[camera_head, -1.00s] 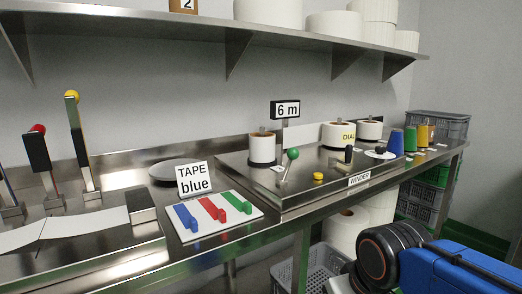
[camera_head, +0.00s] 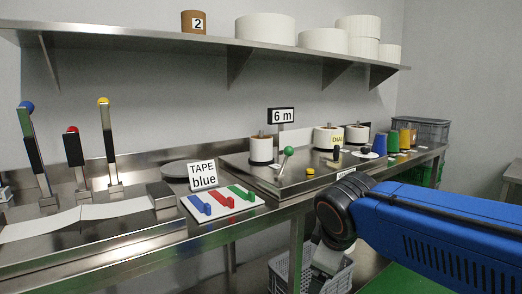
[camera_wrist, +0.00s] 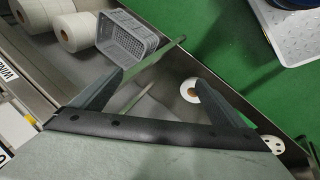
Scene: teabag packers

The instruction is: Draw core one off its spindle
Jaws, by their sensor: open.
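Three white rolls stand on the winder bench in the head view: a near one (camera_head: 261,150) on a dark base, a middle one (camera_head: 328,137) and a far one (camera_head: 357,134). Spindle tips show above them. No roll has a readable core number, so I cannot tell which is core one. A brown core marked 2 (camera_head: 194,23) stands on the shelf. My gripper (camera_wrist: 158,76) is open and empty in the wrist view, its fingers spread wide. It hangs low in front of the bench. A small white roll (camera_wrist: 190,90) shows below, near the right finger.
A grey crate (camera_wrist: 128,38) and large white rolls (camera_wrist: 78,32) are below the bench in the wrist view. In the head view, a green-knobbed lever (camera_head: 287,154), a blue cup (camera_head: 379,145) and a tape sign (camera_head: 202,176) stand on the bench.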

